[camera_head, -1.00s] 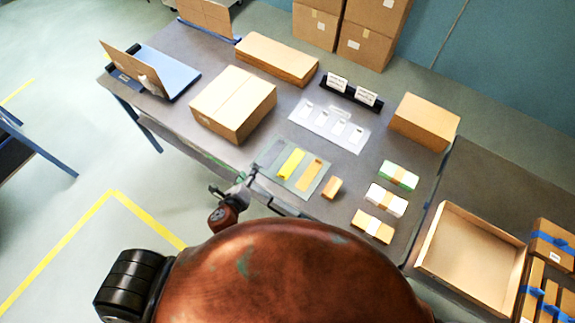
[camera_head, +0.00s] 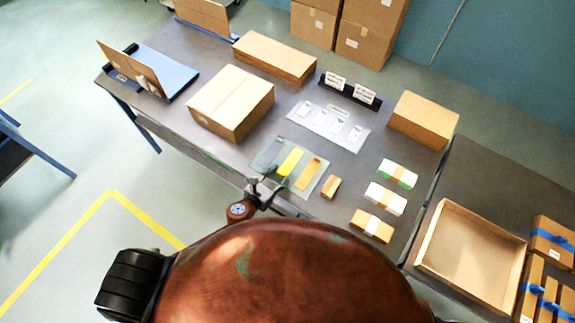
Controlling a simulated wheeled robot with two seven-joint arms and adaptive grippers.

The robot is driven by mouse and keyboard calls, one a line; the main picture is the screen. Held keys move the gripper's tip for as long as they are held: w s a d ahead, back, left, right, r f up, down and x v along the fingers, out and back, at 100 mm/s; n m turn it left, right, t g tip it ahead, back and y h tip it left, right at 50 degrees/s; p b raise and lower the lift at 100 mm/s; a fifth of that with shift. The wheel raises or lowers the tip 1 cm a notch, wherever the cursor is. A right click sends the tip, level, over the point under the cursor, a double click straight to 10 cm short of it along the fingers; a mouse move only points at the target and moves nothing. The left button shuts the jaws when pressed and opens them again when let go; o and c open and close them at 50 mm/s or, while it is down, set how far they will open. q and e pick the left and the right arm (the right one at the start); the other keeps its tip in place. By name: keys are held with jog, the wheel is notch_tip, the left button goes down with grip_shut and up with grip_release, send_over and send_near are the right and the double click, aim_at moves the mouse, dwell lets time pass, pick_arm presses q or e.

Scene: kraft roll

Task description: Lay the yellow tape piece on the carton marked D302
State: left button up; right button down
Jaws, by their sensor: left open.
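The yellow tape piece (camera_head: 290,162) lies flat on a pale mat (camera_head: 312,187) near the table's front edge, between a grey piece (camera_head: 268,151) and a tan piece (camera_head: 308,173). My left gripper (camera_head: 265,184) is open and empty, close to the mat's front edge and short of the yellow piece. A larger closed carton (camera_head: 231,104) stands behind and left of the mat. A flatter carton (camera_head: 274,58) lies farther back, and another carton (camera_head: 423,120) stands at the right. I cannot read D302 on any carton. My right gripper is not in view.
A white sheet with small pale pieces (camera_head: 325,128) lies behind the mat, near two label cards (camera_head: 364,95) in a dark holder. A small tan block (camera_head: 331,187) and several banded bundles (camera_head: 386,199) lie right. An open carton (camera_head: 470,250) stands at the lower right.

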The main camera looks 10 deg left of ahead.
pick_arm(q)
jog(key=shift+w+d+f, duration=0.15)
jog(key=shift+w+f, duration=0.05)
jog(key=shift+w, duration=0.2)
jog(key=shift+c, duration=0.2)
jog(key=c, duration=0.5)
jog(key=shift+c, duration=0.2)
